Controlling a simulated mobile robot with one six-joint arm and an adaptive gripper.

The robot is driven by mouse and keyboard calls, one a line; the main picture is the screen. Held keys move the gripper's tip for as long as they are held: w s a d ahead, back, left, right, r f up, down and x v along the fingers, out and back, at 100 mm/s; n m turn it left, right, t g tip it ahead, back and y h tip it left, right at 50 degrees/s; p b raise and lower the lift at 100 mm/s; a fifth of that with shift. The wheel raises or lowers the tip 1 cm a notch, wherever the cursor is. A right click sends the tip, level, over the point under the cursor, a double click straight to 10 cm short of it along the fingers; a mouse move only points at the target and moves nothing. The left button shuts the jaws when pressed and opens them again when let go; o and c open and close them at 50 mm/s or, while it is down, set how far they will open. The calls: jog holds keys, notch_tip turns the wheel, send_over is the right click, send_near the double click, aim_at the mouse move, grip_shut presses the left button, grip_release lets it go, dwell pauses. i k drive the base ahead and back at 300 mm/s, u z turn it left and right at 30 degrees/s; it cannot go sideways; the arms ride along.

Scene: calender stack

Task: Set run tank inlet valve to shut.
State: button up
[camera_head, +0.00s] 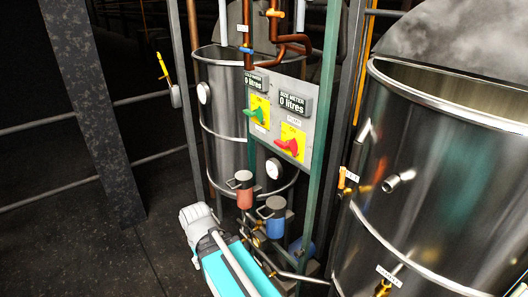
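I cannot tell for certain which valve is the run tank inlet valve, as the small tags are too small to read. One valve with an orange handle (342,178) sits beside a white tag on the left side of the large steel tank (430,190). A brass valve (383,287) sits below another white tag (389,276) low on that tank, near the bottom edge. Another valve with an orange handle (272,13) is on the copper pipes at the top. My gripper is not recognisable in this view.
A grey panel (315,105) carries two litre displays reading 0 and yellow switches with green (257,113) and red (288,146) knobs. A smaller steel tank (222,125) stands behind it. Red (244,197) and blue (276,228) canisters stand below. Dark floor (60,255) is open at left.

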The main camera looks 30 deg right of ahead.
aim_at(342, 170)
jog(key=z, duration=1.05)
jog(key=k, duration=1.1)
jog(key=z, duration=0.25)
jog(key=i, duration=0.95)
jog(key=z, duration=0.05)
